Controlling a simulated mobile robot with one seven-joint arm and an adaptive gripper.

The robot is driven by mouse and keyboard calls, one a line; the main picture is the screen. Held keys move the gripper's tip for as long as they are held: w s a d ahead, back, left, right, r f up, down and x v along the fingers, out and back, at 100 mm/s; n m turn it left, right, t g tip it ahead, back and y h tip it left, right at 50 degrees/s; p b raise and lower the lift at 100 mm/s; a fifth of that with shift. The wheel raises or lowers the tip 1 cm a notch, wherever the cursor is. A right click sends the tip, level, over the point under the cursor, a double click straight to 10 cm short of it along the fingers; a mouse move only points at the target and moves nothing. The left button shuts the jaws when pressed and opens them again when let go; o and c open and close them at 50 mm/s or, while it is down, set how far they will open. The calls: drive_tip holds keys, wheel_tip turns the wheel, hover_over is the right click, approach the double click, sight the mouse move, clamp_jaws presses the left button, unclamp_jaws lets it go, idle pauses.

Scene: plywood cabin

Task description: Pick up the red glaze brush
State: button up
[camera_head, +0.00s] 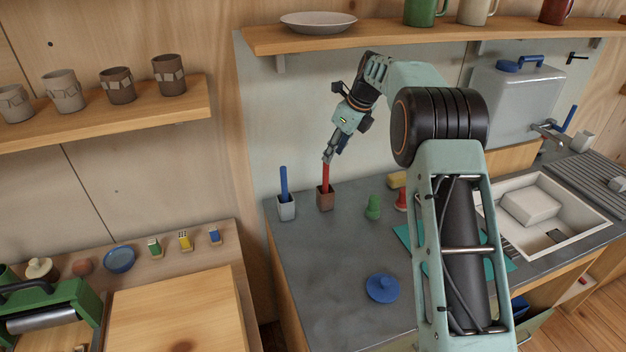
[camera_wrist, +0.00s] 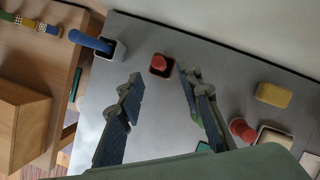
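The red glaze brush (camera_head: 326,176) stands upright in a small brown square cup (camera_head: 326,201) on the grey counter. My gripper (camera_head: 328,156) is right above it, pointing down, with its fingertips at about the height of the brush's top end. In the wrist view the red brush (camera_wrist: 159,61) is seen end-on in its cup (camera_wrist: 164,72). It lies between the lines of my two spread fingers, just beyond their tips. My gripper (camera_wrist: 160,76) is open and empty there. Whether a finger touches the brush cannot be told. The brush's lower part is hidden in the cup.
A blue brush (camera_head: 284,182) stands in a pale cup (camera_head: 287,208) to the left. A green piece (camera_head: 373,208), a red piece (camera_head: 401,199) and a yellow block (camera_head: 397,180) are to the right. A blue lid (camera_head: 382,288) lies in front. A shelf (camera_head: 420,34) hangs above.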

drive_tip(key=p, duration=0.2)
hover_over(326, 184)
drive_tip(key=shift+m, duration=0.3)
drive_tip(key=f, duration=0.5)
drive_tip(key=w+f, duration=0.1)
drive_tip(key=f, duration=0.1)
drive_tip(key=shift+a+f, duration=0.15)
drive_tip(key=shift+f, duration=0.1)
clamp_jaws()
